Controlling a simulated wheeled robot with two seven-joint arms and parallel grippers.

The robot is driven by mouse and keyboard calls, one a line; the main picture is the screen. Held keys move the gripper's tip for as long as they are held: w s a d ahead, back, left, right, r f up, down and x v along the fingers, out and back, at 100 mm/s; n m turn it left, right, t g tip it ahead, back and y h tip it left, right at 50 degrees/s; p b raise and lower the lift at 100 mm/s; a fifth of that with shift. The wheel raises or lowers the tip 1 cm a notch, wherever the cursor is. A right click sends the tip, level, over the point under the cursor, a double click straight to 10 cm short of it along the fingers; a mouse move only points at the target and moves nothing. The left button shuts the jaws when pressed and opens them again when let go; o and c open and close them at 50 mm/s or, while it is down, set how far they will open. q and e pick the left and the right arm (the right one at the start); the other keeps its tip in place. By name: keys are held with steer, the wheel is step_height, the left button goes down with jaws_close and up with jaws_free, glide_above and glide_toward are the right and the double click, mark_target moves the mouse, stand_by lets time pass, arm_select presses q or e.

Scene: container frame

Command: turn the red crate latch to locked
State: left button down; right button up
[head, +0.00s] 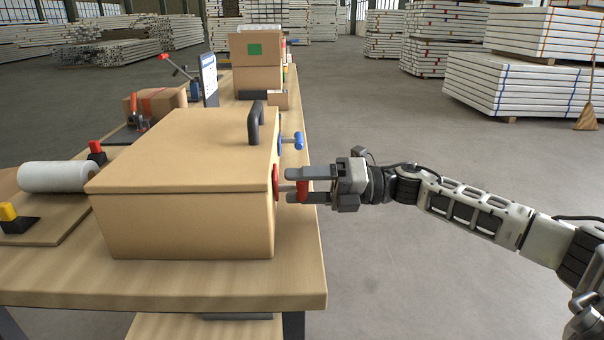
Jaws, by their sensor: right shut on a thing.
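A tan crate (182,215) with a black handle (256,122) on its lid stands on the wooden table. The red latch (276,183) is on the crate's right side and shows nearly edge-on. My right gripper (298,184) comes in from the right and is shut on the red latch's handle. The fingers partly cover the handle, so its exact turn angle is hard to tell. A blue latch (297,140) sits on the same side, farther back, apart from my gripper. My left gripper is not in view.
The table (300,270) has a narrow free strip right of the crate. A white roll (60,177) and a yellow-topped block (9,213) lie to the left. Cardboard boxes (256,78) stand behind.

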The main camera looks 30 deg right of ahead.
steer(key=shift+r+m+p, duration=0.25)
steer(key=shift+m+p, duration=0.5)
steer(key=shift+m, duration=0.25)
steer(key=shift+f+m+p, duration=0.1)
steer(key=shift+m+p, duration=0.8)
steer(key=shift+m, duration=0.2)
steer(key=shift+m+p, duration=0.45)
steer(key=shift+m, duration=0.15)
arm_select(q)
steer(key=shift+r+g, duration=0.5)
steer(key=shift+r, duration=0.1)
arm_select(e)
steer(key=shift+d+f+m, duration=0.1)
steer(key=shift+m, duration=0.2)
arm_select(q)
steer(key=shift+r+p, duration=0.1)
steer(key=shift+p, duration=0.25)
arm_select(e)
steer(key=shift+f+m, duration=0.1)
steer(key=shift+m, duration=0.2)
steer(key=o, duration=0.9)
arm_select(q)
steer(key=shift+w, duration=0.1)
